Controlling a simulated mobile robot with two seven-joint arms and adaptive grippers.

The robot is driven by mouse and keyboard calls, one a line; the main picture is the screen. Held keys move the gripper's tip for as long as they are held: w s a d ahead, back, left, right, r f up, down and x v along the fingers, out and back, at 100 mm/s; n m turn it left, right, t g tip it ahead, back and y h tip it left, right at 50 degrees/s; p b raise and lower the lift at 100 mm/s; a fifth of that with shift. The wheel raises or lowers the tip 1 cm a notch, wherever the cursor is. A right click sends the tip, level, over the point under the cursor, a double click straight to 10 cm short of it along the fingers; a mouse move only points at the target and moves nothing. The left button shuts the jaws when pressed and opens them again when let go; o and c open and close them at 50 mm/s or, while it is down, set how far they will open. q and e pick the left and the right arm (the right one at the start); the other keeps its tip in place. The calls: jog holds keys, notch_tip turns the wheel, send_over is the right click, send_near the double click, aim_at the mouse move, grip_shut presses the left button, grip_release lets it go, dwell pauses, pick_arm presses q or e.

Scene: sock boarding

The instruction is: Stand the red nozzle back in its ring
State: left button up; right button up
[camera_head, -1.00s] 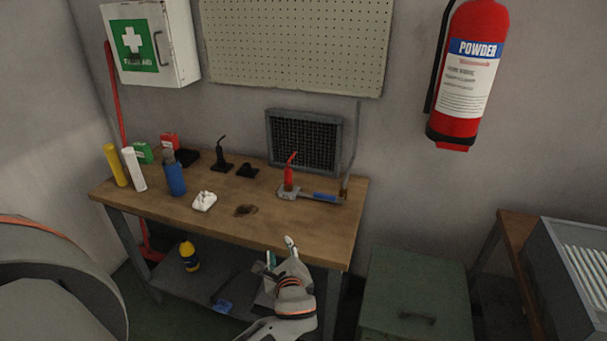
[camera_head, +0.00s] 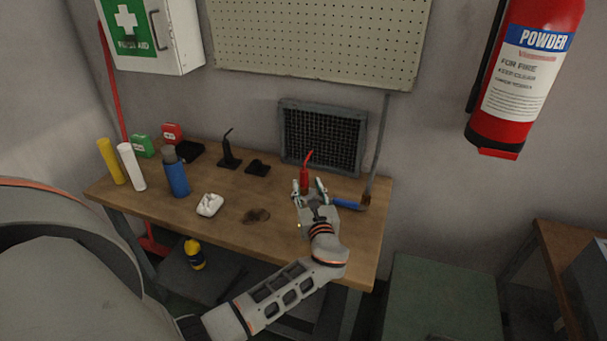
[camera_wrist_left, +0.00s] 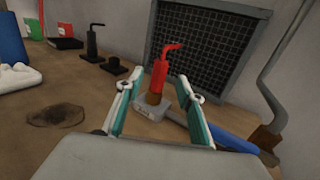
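The red nozzle (camera_head: 304,182) has a thin tip bent to the right. It stands upright at the back right of the workbench, on a pale grey block, and also shows in the left wrist view (camera_wrist_left: 158,76). A low black holder (camera_head: 257,168), apparently the empty ring, sits to its left and shows in the left wrist view (camera_wrist_left: 114,66). My left gripper (camera_head: 308,187) is open just in front of the nozzle. In the left wrist view the nozzle appears between its teal-padded fingers (camera_wrist_left: 160,88); I cannot see contact. My right gripper is not in view.
A black nozzle (camera_head: 229,148) stands left of the black holder. A blue handle (camera_head: 347,204) lies right of my gripper. A grey mesh panel (camera_head: 322,138) rises behind. A white object (camera_head: 209,205) and blue bottle (camera_head: 175,175) stand left.

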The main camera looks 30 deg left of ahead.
aim_at(305, 178)
pick_arm(q)
jog(key=x, duration=0.6)
jog(key=shift+w+a+f, duration=0.1)
jog(key=shift+w+a, duration=0.05)
jog(key=shift+a, duration=0.05)
grip_shut()
